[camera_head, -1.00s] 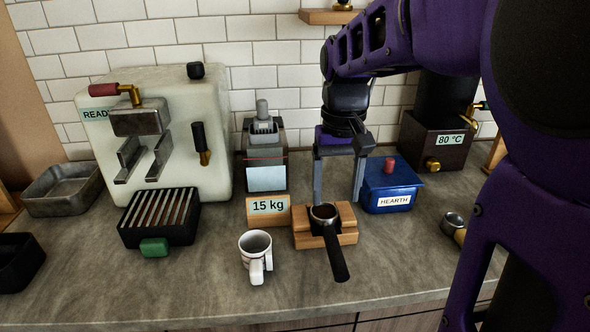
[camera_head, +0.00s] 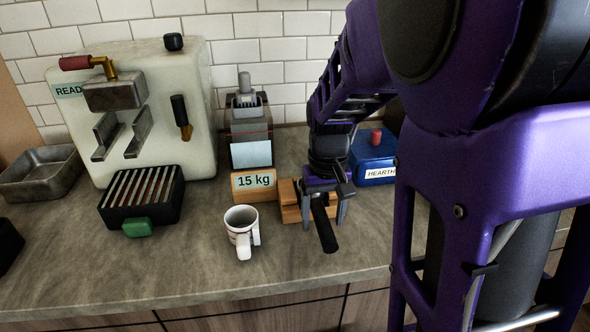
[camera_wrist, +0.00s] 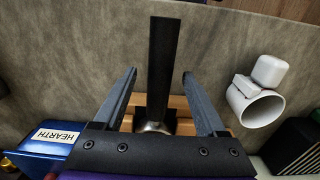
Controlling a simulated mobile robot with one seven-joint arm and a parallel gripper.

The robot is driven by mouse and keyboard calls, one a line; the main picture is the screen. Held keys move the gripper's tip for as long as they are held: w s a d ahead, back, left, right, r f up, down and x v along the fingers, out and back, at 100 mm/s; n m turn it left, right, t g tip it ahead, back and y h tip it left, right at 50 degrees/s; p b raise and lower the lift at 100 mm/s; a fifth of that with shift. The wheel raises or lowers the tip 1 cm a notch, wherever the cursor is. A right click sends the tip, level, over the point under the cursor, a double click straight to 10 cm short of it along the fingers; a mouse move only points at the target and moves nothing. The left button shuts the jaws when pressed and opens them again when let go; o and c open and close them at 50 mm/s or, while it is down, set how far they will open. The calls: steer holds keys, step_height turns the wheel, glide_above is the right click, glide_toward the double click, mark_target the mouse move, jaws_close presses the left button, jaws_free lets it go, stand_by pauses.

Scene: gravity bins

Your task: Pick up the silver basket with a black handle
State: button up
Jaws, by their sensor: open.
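The silver basket with a black handle (camera_head: 325,226) rests in a wooden stand (camera_head: 290,205), its handle pointing toward the counter's front edge. My gripper (camera_head: 323,222) is open above it, with one finger on each side of the handle. In the wrist view the black handle (camera_wrist: 164,65) lies between the two open fingers (camera_wrist: 160,88), apart from both. Only a small silver part (camera_wrist: 155,127) of the basket shows there, at the gripper's palm. In the head view my gripper hides the basket's round end.
A white mug (camera_head: 240,225) stands just left of the stand. The 15 kg box (camera_head: 255,181) is behind the mug, and the blue HEARTH box (camera_head: 372,160) is behind right. A slatted black tray (camera_head: 142,195) is further left. The counter in front is clear.

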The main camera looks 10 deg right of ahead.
jaws_close()
stand_by(0.4)
stand_by(1.0)
